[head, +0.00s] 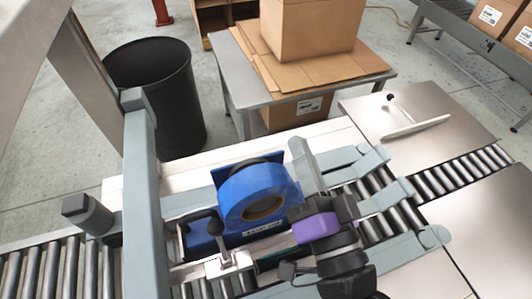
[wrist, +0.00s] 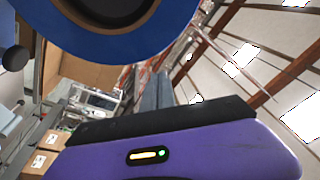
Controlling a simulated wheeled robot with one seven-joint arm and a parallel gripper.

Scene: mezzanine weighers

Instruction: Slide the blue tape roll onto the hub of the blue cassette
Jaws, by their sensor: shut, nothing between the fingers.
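The blue tape roll (head: 236,188), with a brown core, stands on edge at the blue cassette (head: 199,236) in the middle of the head view. It is in front of the cassette's blue plate. Its opening looks dark inside, and I cannot tell whether it is around the hub, which is hidden. The roll also shows close up in the wrist view (wrist: 165,30), cut off by the top edge. My gripper (head: 318,205), with a purple band, is just right of the roll. It is shut and empty; its fingertips are hard to make out.
A grey post (head: 140,190) rises left of the cassette. A small lever with a dark knob (head: 215,226) stands in front of it. Roller conveyors run left and right. A black bin (head: 155,95) and a table with cartons (head: 310,30) are behind. A steel plate (head: 425,105) lies back right.

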